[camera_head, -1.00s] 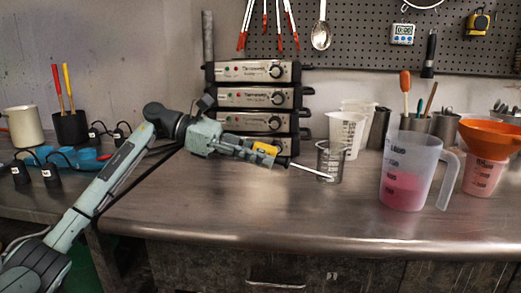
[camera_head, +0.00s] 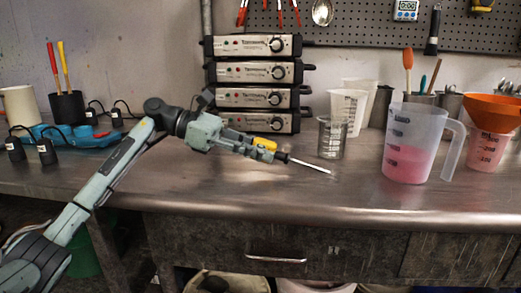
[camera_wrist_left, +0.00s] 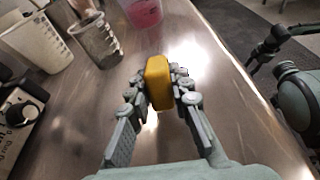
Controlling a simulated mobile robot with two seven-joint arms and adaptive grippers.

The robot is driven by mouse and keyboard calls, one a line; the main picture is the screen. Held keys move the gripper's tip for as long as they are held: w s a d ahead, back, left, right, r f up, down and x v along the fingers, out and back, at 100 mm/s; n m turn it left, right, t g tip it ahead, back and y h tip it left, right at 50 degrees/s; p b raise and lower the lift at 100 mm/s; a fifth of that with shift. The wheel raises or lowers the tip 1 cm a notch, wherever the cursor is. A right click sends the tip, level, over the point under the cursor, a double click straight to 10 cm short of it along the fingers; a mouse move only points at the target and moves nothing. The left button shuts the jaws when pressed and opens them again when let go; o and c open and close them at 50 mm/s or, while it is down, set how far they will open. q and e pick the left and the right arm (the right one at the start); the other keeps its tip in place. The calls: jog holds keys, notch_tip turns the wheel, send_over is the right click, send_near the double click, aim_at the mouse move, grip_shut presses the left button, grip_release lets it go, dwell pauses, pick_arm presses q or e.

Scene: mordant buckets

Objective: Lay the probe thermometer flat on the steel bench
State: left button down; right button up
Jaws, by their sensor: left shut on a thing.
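The probe thermometer has a yellow body (camera_head: 264,144), a black collar and a thin steel rod (camera_head: 311,166). My left gripper (camera_head: 262,151) is shut on the yellow body, which shows end-on between the fingers in the left wrist view (camera_wrist_left: 158,82). The rod points right and slightly down in the head view. The thermometer appears to be over the steel bench (camera_head: 220,190); the gap beneath it is hard to judge. What seems to be my right gripper (camera_wrist_left: 268,42) shows at the upper right of the left wrist view, its jaws unclear.
A glass beaker (camera_head: 332,138) stands just behind the rod tip. A jug of pink liquid (camera_head: 412,145) and an orange funnel (camera_head: 490,110) on a cup stand right. Stacked control boxes (camera_head: 255,72) stand behind the gripper. The bench's front middle is clear.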

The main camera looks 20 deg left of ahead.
pick_arm(q)
jog(key=shift+f, duration=0.1)
dwell(0.3)
jog(key=c, duration=1.3)
grip_release()
jog(key=v, duration=1.2)
jog(key=shift+s, duration=0.15)
